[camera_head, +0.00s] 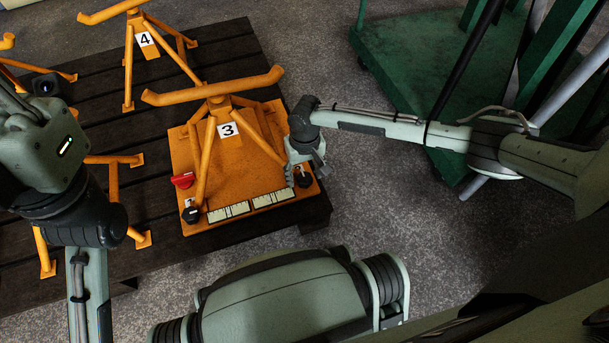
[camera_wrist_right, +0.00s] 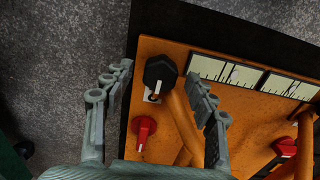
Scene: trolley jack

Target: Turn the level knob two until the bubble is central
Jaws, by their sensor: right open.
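An orange plate (camera_head: 243,163) carries two level vials with black graduation marks, a left one (camera_head: 228,211) and a right one (camera_head: 273,199). A black knob (camera_head: 191,214) sits at its left corner. Another black knob (camera_head: 303,178) sits at its right corner, and also shows in the right wrist view (camera_wrist_right: 160,71) with a partly hidden label beside it. My right gripper (camera_wrist_right: 157,95) is open, its fingers either side of that knob and apart from it. Pale spots in the vials (camera_wrist_right: 234,76) may be bubbles; their exact position is unclear. My left gripper is not visible.
A red knob (camera_wrist_right: 145,130) sits close to the black knob; another red one (camera_head: 183,180) is at the plate's left. An orange stand marked 3 (camera_head: 212,92) rises over the plate. More orange stands stand on the dark slatted pallet (camera_head: 222,48). A green trolley (camera_head: 415,75) is at right.

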